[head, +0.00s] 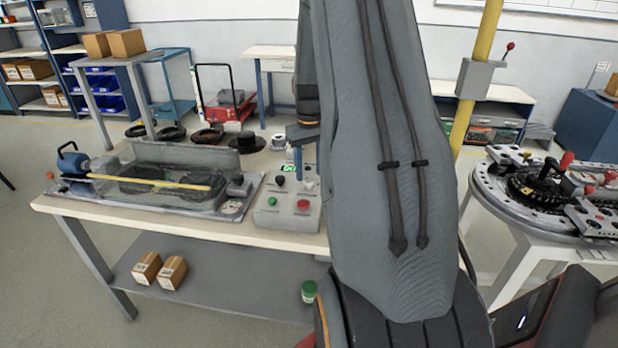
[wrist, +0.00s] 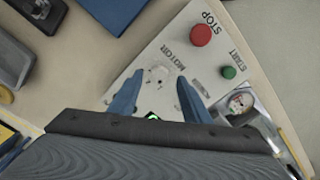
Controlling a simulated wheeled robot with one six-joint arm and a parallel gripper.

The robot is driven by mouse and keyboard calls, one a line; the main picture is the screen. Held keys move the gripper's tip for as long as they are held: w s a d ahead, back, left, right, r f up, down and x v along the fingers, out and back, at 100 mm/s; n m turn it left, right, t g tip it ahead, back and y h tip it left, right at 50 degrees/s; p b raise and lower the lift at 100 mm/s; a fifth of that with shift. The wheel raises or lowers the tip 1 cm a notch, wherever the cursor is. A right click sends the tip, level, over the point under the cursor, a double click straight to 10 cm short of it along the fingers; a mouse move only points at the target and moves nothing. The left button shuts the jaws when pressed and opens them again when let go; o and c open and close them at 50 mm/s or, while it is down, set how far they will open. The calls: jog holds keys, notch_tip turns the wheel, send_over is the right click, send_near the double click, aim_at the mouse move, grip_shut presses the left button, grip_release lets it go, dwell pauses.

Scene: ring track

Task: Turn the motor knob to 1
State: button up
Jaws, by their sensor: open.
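The grey control box (head: 285,212) stands on the workbench; its panel (wrist: 190,60) fills the middle of the wrist view. The panel carries a red STOP button (wrist: 201,35), a green START button (wrist: 228,72) and a MOTOR label. Beside that label is a pale round spot (wrist: 158,75) with small dark marks, apparently the motor knob; its setting is not readable. My gripper (wrist: 158,102) is open, its two blue fingers on either side of that spot. In the head view my gripper (head: 298,172) is over the back of the box, partly hidden by my arm.
A clear-sided tank (head: 180,172) with a yellow rod stands left of the box. A round gauge (wrist: 240,101) sits beside the panel. Black rings lie at the bench's back. A yellow post (head: 478,75) and a round ring-track table (head: 500,195) are to the right.

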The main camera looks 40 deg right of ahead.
aim_at(309, 180)
jog(key=shift+r+b, duration=0.5)
jog(key=shift+r, duration=1.9)
jog(key=s+a+n, duration=0.1)
jog(key=s+a, duration=0.1)
jog(key=a, duration=0.8)
jog(key=s+a+n, duration=0.1)
jog(key=s+a, duration=0.2)
jog(key=a, duration=0.7)
jog(key=s+a+f+t, duration=0.1)
jog(key=s+a, duration=0.9)
jog(key=a, duration=0.2)
jog(key=shift+s+a+f+n, duration=0.2)
jog(key=shift+s+a+n, duration=0.1)
jog(key=shift+s, duration=0.1)
jog(key=shift+d, duration=0.15)
